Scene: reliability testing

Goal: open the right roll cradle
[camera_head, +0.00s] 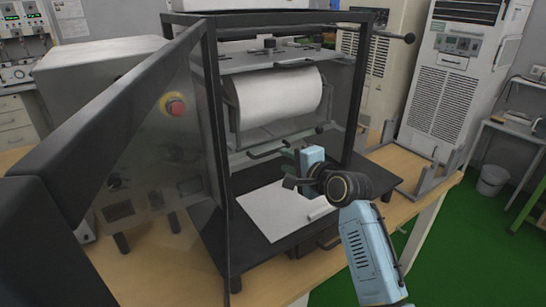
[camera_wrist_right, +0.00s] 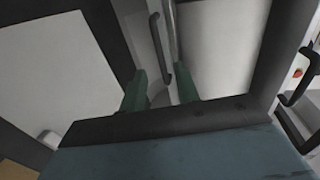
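A white paper roll (camera_head: 278,98) sits in a grey roll cradle (camera_head: 275,133) inside a black-framed machine. A dark bar handle (camera_head: 268,151) is at the cradle's lower front. My right gripper (camera_head: 288,178) is in front of and below the roll, above the machine's base. In the right wrist view its two green fingers (camera_wrist_right: 160,92) stand apart, with a gap between them. A black handle (camera_wrist_right: 160,50) shows beyond that gap; I cannot tell whether the fingers touch it. The white roll fills the area to its right. My left gripper is not in view.
The machine's framed clear door (camera_head: 150,130) stands open at the left, with a red button (camera_head: 173,104) seen at it. A white sheet (camera_head: 275,208) lies on the black base (camera_head: 235,262). Grey metal stands (camera_head: 430,180) are on the wooden table at the right.

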